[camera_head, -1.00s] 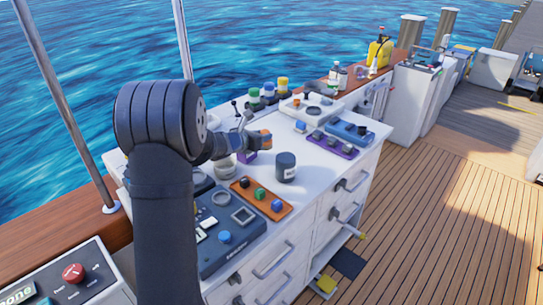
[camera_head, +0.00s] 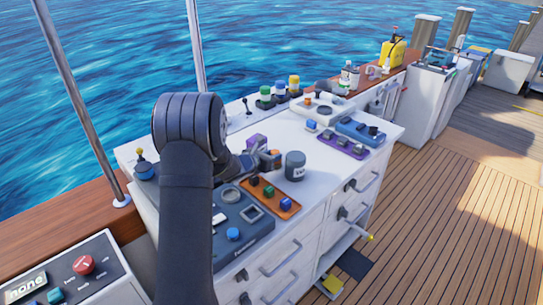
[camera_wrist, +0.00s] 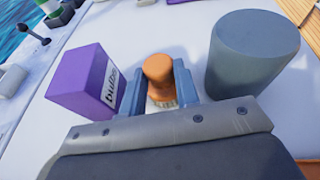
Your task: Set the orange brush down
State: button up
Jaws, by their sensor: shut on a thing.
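The orange brush (camera_wrist: 158,68) is upright between the two fingers of my gripper (camera_wrist: 158,88) in the wrist view, with a pale part low down near the counter. I cannot tell whether it touches the surface. In the head view the brush (camera_head: 275,154) shows as a small orange patch at the tip of my gripper (camera_head: 266,161), low over the white counter (camera_head: 335,172). My gripper is shut on it. My arm and wrist hide part of the counter behind.
A purple box (camera_wrist: 88,82) stands close left of my gripper and a dark grey jar (camera_head: 295,165) close right. An orange panel with several coloured switches (camera_head: 270,196) lies in front. A purple strip (camera_head: 344,146) lies farther right, with clear white counter before it.

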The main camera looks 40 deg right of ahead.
jog(key=o, duration=1.1)
jog(key=shift+r, duration=0.15)
jog(key=v, duration=1)
jog(key=shift+a+r, duration=0.1)
jog(key=shift+a, duration=0.2)
jog(key=shift+o, duration=0.7)
jog(key=shift+s+a+r, duration=0.15)
jog(key=shift+a+r, duration=0.05)
jog(key=shift+a, duration=0.45)
